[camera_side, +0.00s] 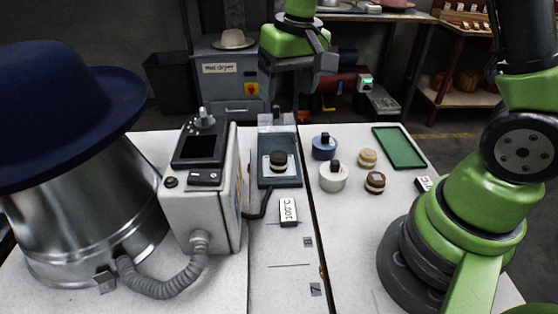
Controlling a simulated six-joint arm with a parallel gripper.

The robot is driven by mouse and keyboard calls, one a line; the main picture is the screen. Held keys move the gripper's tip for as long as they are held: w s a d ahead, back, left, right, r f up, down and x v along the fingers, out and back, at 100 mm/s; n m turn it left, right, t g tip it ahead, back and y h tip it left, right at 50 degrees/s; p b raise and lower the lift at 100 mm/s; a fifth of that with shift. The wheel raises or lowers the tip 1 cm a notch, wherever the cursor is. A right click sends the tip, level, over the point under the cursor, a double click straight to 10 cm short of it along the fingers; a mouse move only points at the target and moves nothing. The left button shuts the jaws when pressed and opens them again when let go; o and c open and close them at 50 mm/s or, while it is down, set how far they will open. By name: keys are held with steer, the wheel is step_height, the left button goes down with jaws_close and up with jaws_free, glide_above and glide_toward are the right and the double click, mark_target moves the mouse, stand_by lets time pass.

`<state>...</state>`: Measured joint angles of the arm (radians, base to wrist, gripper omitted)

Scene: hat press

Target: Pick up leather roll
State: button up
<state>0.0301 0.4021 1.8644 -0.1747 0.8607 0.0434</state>
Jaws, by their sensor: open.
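A small brown roll (375,183), which looks like the leather roll, stands on the right white table. A similar beige roll (367,158) stands just behind it; I cannot be sure from colour alone which is leather. My gripper (326,66) is at the top middle, above and behind the rolls, well apart from them. It is open, and I see nothing in it; its fingertips are small and unclear.
A green tray (399,148) lies to the right. A control box (205,190) and a metal press with a blue hat (65,110) fill the left.

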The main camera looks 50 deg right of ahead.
steer(key=g, duration=0.2)
glide_above(280, 157)
step_height(280, 157, down, 11)
steer(key=shift+f, duration=3.25)
steer(key=c, duration=1)
